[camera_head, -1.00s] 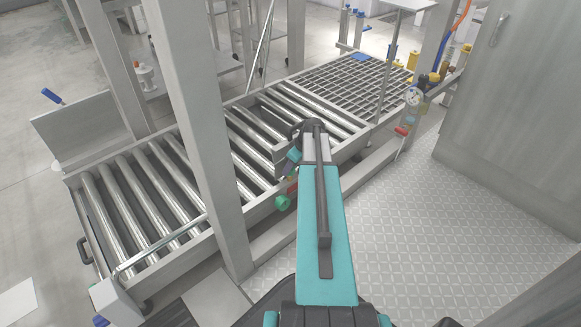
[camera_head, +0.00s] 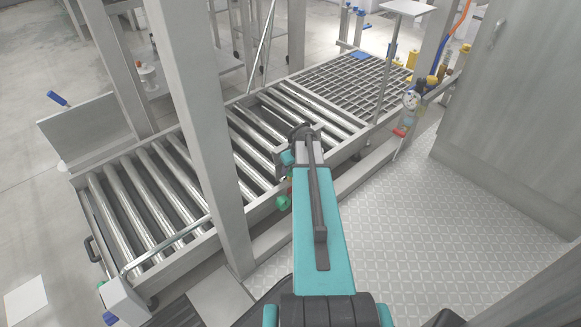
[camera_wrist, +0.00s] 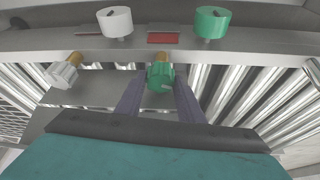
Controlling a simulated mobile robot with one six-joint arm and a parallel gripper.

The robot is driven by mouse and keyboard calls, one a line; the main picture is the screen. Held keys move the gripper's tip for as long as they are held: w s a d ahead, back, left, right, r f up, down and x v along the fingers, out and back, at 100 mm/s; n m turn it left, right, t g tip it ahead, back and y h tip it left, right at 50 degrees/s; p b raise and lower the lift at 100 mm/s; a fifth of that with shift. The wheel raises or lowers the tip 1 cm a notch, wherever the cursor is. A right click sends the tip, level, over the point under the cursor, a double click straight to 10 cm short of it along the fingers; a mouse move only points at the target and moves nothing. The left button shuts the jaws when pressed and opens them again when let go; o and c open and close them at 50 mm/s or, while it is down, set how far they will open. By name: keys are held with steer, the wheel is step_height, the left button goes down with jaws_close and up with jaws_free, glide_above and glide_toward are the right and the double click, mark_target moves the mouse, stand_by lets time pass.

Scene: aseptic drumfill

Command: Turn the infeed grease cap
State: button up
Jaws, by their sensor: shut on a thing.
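In the wrist view, a green ribbed cap (camera_wrist: 160,78) on a brass neck sits between the two dark fingers of my gripper (camera_wrist: 160,88). My gripper is shut on this cap, which is beside the steel frame rail (camera_wrist: 230,45). A similar pale grey cap (camera_wrist: 63,73) on a brass neck is to the left, outside the fingers. I cannot read any label that tells which cap is the infeed one. In the head view, my arm and wrist hide the gripped cap and most of the fingers.
A white knob (camera_wrist: 115,20) and a green knob (camera_wrist: 212,22) flank a red plate (camera_wrist: 163,37) near the grip. The roller conveyor (camera_head: 160,190) lies behind, with a steel post (camera_head: 195,130) left of my arm. The chequered floor (camera_head: 400,220) on the right is clear.

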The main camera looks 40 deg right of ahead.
steer(key=o, duration=1)
steer(key=shift+o, duration=0.2)
steer(key=shift+r, duration=0.1)
steer(key=p+v, duration=0.4)
steer(key=v, duration=0.9)
steer(key=shift+s+r+p, duration=0.15)
steer(key=shift+r+p, duration=0.15)
